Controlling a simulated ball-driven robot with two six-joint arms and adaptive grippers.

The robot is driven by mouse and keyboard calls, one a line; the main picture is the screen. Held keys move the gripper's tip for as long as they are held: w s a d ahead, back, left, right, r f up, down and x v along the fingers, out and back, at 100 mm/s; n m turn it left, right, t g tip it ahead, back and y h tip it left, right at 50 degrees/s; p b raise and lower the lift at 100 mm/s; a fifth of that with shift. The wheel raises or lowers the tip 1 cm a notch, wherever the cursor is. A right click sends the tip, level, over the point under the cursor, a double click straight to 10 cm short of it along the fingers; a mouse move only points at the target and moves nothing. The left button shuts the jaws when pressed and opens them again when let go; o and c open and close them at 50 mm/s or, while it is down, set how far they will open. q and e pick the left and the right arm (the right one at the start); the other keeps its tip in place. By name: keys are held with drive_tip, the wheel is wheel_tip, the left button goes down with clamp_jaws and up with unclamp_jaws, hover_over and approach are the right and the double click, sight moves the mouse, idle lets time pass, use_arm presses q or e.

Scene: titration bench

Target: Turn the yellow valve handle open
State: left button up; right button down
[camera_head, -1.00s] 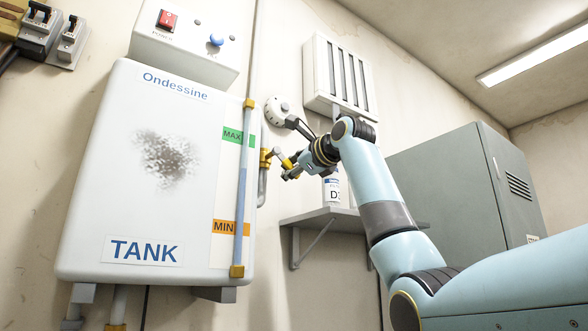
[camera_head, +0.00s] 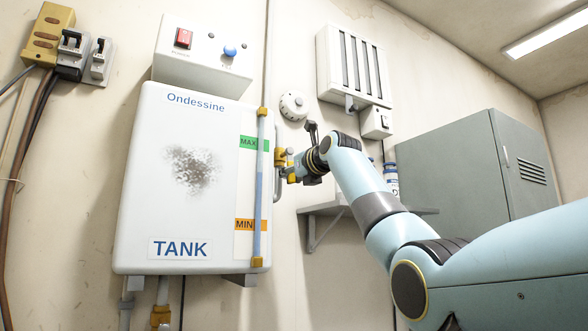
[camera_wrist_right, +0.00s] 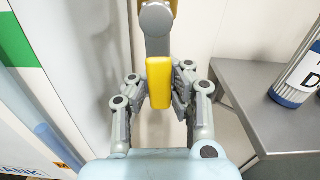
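The yellow valve handle (camera_wrist_right: 159,83) hangs from a grey lever in the right wrist view. It lies between the two fingers of my right gripper (camera_wrist_right: 160,92), whose pads close on both its sides with hardly any gap. In the head view, my right gripper (camera_head: 292,170) is at the yellow valve fitting (camera_head: 280,158) beside the tank's right edge. There the handle is mostly hidden by the gripper. My left gripper is not in view.
The white tank (camera_head: 180,215) with a level tube (camera_head: 260,190) stands close left of the gripper. A grey shelf (camera_wrist_right: 265,100) with a labelled bottle (camera_wrist_right: 300,75) is at the right. A round white dial (camera_head: 293,106) is on the wall above.

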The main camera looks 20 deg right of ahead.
drive_tip(key=shift+w+a+f+m, duration=0.1)
drive_tip(key=shift+a+f+m, duration=0.2)
drive_tip(key=shift+f+m, duration=0.25)
drive_tip(key=c, duration=1.7)
unclamp_jaws()
drive_tip(key=shift+s+r, duration=0.15)
drive_tip(key=shift+s, duration=0.1)
drive_tip(key=o, duration=0.5)
drive_tip(key=shift+a+r, duration=0.15)
drive_tip(key=shift+r, duration=0.05)
drive_tip(key=shift+s+d+r, duration=0.3)
drive_tip(key=shift+s+d, duration=0.1)
drive_tip(key=shift+s, duration=0.15)
drive_tip(key=shift+w+r, duration=0.1)
drive_tip(key=shift+r, duration=0.05)
wheel_tip(320, 180, up, 10)
drive_tip(key=shift+f, duration=0.25)
drive_tip(key=shift+c, duration=0.3)
